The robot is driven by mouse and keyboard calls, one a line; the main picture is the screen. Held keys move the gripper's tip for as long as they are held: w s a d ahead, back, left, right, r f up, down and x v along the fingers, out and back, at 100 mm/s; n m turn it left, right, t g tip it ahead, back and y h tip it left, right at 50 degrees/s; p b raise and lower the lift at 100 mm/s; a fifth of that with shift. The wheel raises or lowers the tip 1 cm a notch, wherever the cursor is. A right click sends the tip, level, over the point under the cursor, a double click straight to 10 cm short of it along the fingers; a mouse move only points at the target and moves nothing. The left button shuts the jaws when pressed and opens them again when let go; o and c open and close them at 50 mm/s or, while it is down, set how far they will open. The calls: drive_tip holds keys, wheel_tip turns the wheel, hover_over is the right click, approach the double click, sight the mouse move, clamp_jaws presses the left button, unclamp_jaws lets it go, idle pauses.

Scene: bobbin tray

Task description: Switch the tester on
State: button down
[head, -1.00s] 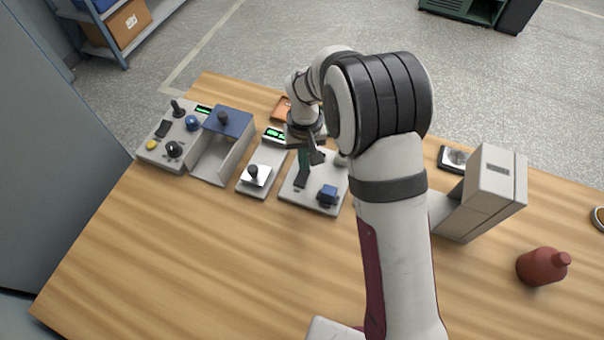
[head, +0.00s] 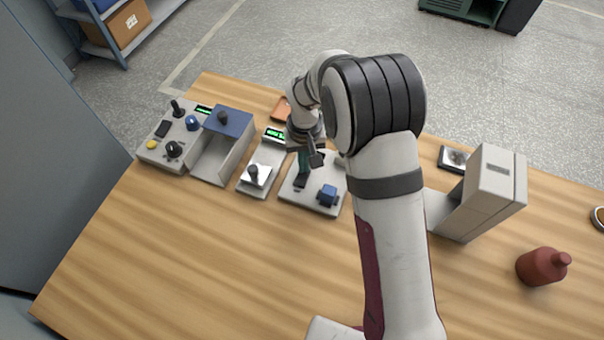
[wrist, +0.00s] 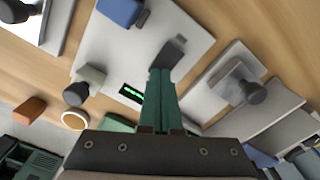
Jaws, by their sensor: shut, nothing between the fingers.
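The tester appears to be the pale plate (head: 322,209) in the middle of the bench, with a blue block (head: 327,195) and a black lever-like switch (head: 301,183). In the wrist view the plate (wrist: 120,45) also carries a small lit green display (wrist: 130,92), the blue block (wrist: 120,10) and the dark switch (wrist: 172,50). My gripper (head: 303,168) is over the plate, shut and empty. In the wrist view its green fingers (wrist: 161,78) are together, their tips at the switch's near end. I cannot tell whether they touch it.
A scale (head: 250,190) with a black-knobbed piece stands left of the plate. Further left are a blue-topped box (head: 228,122) and a control panel (head: 150,152). A grey housing (head: 495,180) and red bottle (head: 540,267) stand right. The front bench (head: 200,260) is clear.

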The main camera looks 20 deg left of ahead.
drive_tip(key=shift+f, duration=0.4)
drive_tip(key=shift+r, duration=3.55)
drive_tip(key=s+d+r+m+y, duration=0.1)
drive_tip(key=s+d+r+m, duration=0.4)
drive_tip(key=d, duration=0.4)
drive_tip(key=s+d+r+m, duration=0.2)
drive_tip(key=s+d+r, duration=0.4)
drive_tip(key=d+r, duration=0.15)
drive_tip(key=s+d+m, duration=0.4)
drive_tip(key=s+d, duration=0.1)
drive_tip(key=s, duration=0.7)
drive_tip(key=shift+f+m+y, duration=0.3)
drive_tip(key=shift+f+y, duration=0.05)
drive_tip(key=shift+y, duration=0.05)
